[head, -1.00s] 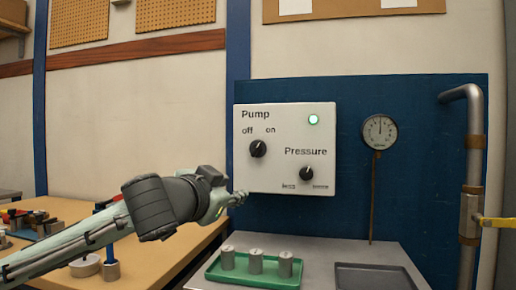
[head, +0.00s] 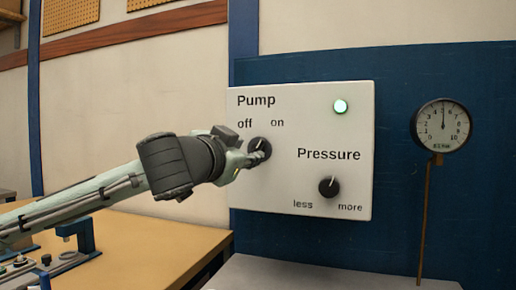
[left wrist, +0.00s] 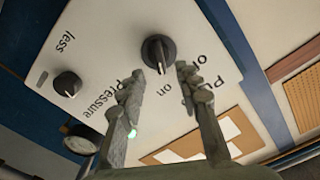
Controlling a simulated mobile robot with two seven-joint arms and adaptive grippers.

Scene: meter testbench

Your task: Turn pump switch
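The pump switch (head: 260,146) is a round black knob on a white panel (head: 300,118), below the words "off" and "on". Its light mark appears to lean toward "on". In the left wrist view the knob (left wrist: 158,50) is just beyond the fingertips, around the gap between them. In the left wrist view the gripper (left wrist: 158,80) is open, with a clear gap; contact cannot be told. My right gripper is out of view.
A green lamp (head: 340,106) glows on the panel. The pressure knob (head: 329,187) is at lower right. A gauge (head: 442,125) to the right reads about mid-scale. A wooden table (head: 150,245) is below left, with a blue fixture (head: 78,235) on it.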

